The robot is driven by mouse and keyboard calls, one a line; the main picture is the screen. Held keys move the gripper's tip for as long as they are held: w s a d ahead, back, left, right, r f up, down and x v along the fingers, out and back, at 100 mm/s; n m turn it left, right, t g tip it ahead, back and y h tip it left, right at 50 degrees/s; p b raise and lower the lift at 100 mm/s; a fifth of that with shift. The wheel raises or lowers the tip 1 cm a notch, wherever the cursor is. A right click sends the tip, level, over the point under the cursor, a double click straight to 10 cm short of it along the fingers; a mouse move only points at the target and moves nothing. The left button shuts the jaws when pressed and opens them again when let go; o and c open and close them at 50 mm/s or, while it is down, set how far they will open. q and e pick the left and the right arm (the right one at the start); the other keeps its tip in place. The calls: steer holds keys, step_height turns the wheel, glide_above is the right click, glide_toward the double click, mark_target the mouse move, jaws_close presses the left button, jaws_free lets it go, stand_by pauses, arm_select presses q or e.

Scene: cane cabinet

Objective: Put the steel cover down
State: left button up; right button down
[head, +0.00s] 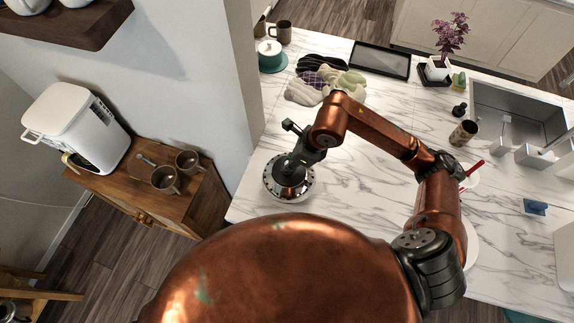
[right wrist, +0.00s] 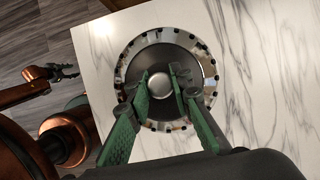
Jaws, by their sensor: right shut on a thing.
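The steel cover (head: 276,187) is a round dark lid with a shiny rim ringed by small holes. It is at the left end of the marble counter (head: 345,205), near the edge. In the right wrist view the cover (right wrist: 128,75) lies flat-on, with a round silver knob (right wrist: 160,84) at its centre. My right gripper (head: 292,166) points down over the cover and is shut on its knob, green fingers (right wrist: 161,84) on either side. I cannot tell whether the cover's underside touches the counter. My left gripper (right wrist: 62,72) shows small in the right wrist view, away from the cover.
Folded cloths or mitts (head: 304,92), a black tray (head: 381,60) and a teal pot (head: 271,57) are at the back. A sink (head: 520,110) and a patterned cup (head: 463,133) are at the right. The counter's middle is clear. A wooden cabinet (head: 205,207) stands left.

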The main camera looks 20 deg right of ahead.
steer(key=shift+w+f, duration=0.25)
steer(key=shift+w, duration=0.05)
steer(key=x, duration=0.1)
steer(key=p+x, duration=0.1)
steer(key=x, duration=0.1)
steer(key=shift+d+f, duration=0.25)
steer(key=shift+f, duration=0.35)
steer(key=shift+w, duration=0.1)
steer(key=shift+f, duration=0.2)
steer(key=c, duration=1.7)
jaws_free()
steer(key=shift+r, duration=0.1)
steer(key=shift+c, duration=0.2)
steer(key=shift+r, duration=0.1)
